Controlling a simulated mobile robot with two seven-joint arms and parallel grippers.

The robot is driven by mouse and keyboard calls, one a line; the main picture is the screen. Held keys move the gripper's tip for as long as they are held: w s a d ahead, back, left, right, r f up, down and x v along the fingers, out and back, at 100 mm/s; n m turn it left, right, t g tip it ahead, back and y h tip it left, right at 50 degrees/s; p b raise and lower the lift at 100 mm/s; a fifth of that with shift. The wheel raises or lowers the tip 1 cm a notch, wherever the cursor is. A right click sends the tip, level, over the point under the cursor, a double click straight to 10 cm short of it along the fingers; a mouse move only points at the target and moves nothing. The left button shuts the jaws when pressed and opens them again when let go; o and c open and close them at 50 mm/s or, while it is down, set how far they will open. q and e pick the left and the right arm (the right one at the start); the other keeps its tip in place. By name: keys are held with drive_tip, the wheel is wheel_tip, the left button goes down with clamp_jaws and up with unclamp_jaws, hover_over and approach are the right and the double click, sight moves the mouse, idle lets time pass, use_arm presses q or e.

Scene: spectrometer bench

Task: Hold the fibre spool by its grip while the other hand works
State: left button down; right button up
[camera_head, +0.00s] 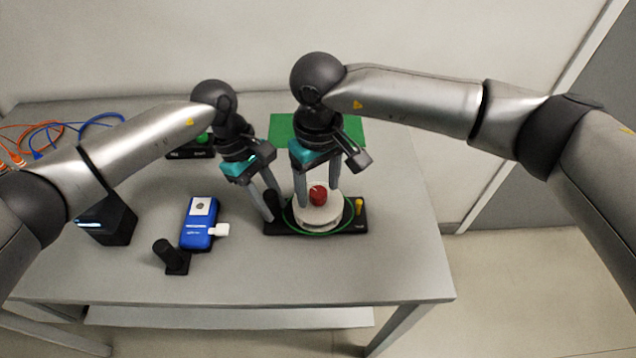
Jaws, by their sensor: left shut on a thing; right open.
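The fibre spool (322,217) is a pale round drum with a red knob (318,194) on top and a green fibre loop around it. It sits on a black base (352,226) near the table's front. My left gripper (275,212) is shut at the left end of this base, on the spool's grip, which the fingers mostly hide. My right gripper (318,199) is open above the drum, its fingers on either side of the red knob and apart from it.
A yellow peg (358,205) stands at the base's right end. A blue handheld meter (199,224) with a white plug, a black stand (170,257) and a black box (108,222) lie left. A green mat (353,131) is behind. Orange and blue cables (40,135) lie far left. The front right tabletop is clear.

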clamp_jaws()
idle(0.5)
